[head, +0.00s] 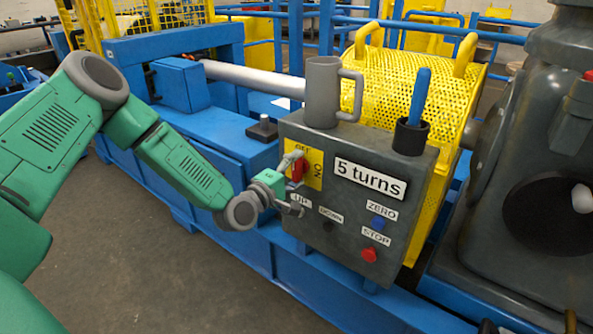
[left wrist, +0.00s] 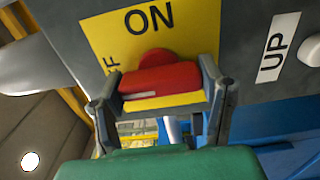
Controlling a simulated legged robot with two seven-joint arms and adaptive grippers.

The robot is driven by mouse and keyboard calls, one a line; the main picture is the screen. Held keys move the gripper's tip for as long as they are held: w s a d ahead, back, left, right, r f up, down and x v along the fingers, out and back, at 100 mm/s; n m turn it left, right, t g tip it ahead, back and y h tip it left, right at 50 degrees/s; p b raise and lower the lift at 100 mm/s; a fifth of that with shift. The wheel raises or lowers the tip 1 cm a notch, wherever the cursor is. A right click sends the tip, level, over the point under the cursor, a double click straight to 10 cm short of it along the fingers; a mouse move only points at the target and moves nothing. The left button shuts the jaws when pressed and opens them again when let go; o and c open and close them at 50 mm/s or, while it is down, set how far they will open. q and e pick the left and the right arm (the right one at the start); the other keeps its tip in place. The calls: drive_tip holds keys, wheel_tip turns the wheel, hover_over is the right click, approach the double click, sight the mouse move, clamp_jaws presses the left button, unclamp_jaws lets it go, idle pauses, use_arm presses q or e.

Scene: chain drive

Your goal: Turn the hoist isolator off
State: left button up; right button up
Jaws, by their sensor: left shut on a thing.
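The hoist isolator is a red rotary handle (head: 298,170) on a yellow plate (head: 316,172) at the upper left of the grey control box. The plate is marked OFF at its top and ON at its right in the head view. My left gripper (left wrist: 163,82) is shut on the red handle (left wrist: 160,78), one finger at each end of it in the left wrist view. There, ON is above the handle and OFF is at its left, partly hidden by a finger. Which mark the handle points to I cannot tell. My right gripper is not in view.
The grey control box (head: 300,138) carries a "5 turns" display (head: 369,178), UP and DOWN labels, a blue ZERO button (head: 378,223) and a red STOP button (head: 369,255). A grey mug (head: 321,92) and a cup (head: 410,136) holding a blue-handled tool stand on top.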

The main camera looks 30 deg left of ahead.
use_arm(q)
drive_tip(key=shift+s+f, duration=0.2)
drive_tip(key=shift+f, duration=0.25)
drive_tip(key=o, duration=1.2)
drive_tip(key=shift+c, duration=0.2)
drive_tip(key=shift+w+r, duration=0.1)
drive_tip(key=shift+s+r, duration=0.1)
drive_tip(key=shift+s, duration=0.35)
drive_tip(key=s+a, duration=0.1)
drive_tip(key=s, duration=1)
